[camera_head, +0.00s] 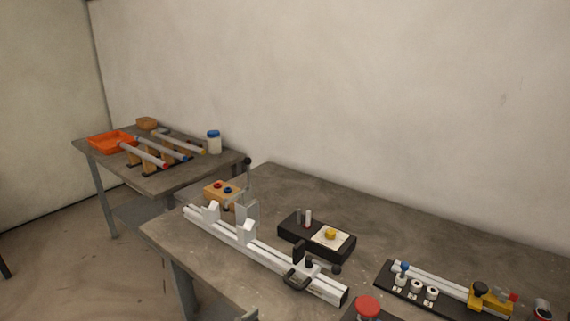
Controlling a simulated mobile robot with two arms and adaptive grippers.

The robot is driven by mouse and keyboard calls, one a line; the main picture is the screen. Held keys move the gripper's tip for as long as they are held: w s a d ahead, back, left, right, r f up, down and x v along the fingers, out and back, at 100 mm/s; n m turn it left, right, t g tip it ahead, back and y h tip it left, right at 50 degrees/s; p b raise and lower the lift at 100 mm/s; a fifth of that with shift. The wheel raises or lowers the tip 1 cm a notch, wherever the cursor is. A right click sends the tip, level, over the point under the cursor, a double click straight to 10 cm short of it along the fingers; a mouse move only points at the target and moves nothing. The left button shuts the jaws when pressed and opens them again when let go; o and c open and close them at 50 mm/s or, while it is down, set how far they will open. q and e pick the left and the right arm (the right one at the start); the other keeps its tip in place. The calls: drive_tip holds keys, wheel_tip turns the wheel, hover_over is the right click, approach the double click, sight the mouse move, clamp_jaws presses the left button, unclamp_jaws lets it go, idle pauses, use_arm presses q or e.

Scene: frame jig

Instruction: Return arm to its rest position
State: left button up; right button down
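Neither of my grippers nor either of my arms shows clearly in the head view. The frame jig (268,257), a long white double rail with upright white blocks, lies across the near table (320,192). A black toggle clamp (297,277) sits near its right end. A thin grey plate stands upright behind the rail, partly hidden by it. Whether my grippers hold anything cannot be seen.
A black block with a yellow knob (330,233) stands behind the jig. A second rail fixture (425,283) with a yellow clamp is at right. A red button (367,305) is in front. The far table holds an orange tray (112,141), tubes and a blue-lidded jar (214,142).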

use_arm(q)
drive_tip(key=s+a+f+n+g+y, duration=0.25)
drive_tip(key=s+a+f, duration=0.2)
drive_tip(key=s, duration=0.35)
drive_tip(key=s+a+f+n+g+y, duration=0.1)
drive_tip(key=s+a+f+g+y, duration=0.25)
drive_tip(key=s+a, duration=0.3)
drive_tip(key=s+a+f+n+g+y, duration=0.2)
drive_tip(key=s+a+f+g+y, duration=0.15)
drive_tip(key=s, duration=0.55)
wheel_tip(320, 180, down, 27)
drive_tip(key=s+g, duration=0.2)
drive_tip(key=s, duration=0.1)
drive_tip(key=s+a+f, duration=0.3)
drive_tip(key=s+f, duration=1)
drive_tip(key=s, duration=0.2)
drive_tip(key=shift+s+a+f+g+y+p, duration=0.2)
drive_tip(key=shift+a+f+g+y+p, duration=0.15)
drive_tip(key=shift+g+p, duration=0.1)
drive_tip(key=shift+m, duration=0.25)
